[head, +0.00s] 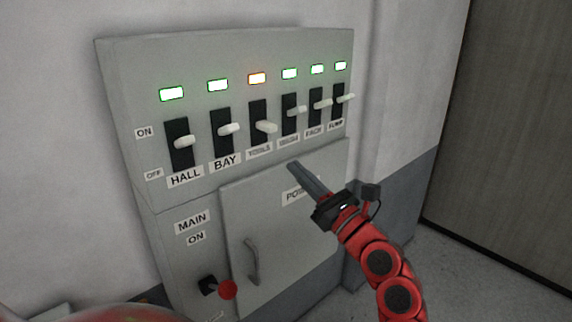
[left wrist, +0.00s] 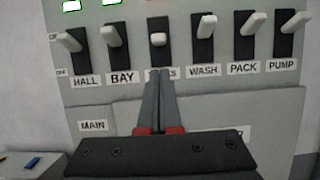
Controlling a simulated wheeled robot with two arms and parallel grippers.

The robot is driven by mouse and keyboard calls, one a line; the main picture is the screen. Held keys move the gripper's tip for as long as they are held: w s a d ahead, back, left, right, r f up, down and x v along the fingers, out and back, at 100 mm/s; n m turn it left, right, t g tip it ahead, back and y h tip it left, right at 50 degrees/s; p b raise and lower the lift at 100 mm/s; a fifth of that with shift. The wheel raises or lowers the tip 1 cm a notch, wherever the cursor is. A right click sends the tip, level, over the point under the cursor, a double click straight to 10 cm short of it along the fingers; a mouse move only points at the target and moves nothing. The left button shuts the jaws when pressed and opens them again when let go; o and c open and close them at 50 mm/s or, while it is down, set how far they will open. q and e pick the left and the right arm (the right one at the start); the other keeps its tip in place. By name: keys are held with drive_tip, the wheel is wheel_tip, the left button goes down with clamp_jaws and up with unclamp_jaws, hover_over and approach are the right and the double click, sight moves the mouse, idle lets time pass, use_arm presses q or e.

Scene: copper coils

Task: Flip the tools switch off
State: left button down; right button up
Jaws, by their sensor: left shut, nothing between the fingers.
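The tools switch (head: 266,127) is the third from the left on the grey panel, with a white lever in a black slot. Its lever tilts lower than the neighbouring levers, and its lamp (head: 257,78) glows orange. In the left wrist view the tools switch (left wrist: 158,40) is seen nearly end-on, just above my fingertips. My left gripper (head: 296,166) is shut and empty, below and right of the tools lever and apart from it in the head view. In the left wrist view the fingers (left wrist: 159,75) cover part of the tools label. My right gripper is not in view.
The hall (head: 184,141), bay (head: 229,129) and other switches flank the tools switch closely; their lamps are green. Below are a cabinet door with a handle (head: 251,262) and the main switch's red knob (head: 228,290). Open floor lies at the right.

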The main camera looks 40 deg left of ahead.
sight(267, 126)
use_arm(q)
drive_tip(key=b+v, duration=0.1)
drive_tip(key=v, duration=0.3)
drive_tip(key=shift+s+d+f, duration=0.15)
drive_tip(key=shift+d+f, duration=0.05)
drive_tip(key=shift+d, duration=0.15)
drive_tip(key=p, duration=0.4)
drive_tip(key=a+f+h+p, duration=0.1)
drive_tip(key=p, duration=0.4)
drive_tip(key=shift+w+a, duration=0.2)
drive_tip(key=a+r+p, duration=0.6)
drive_tip(key=a+p, duration=0.2)
drive_tip(key=a, duration=0.1)
drive_tip(key=shift+w+a+r, duration=0.3)
drive_tip(key=shift+w+a, duration=0.05)
drive_tip(key=shift+w, duration=0.05)
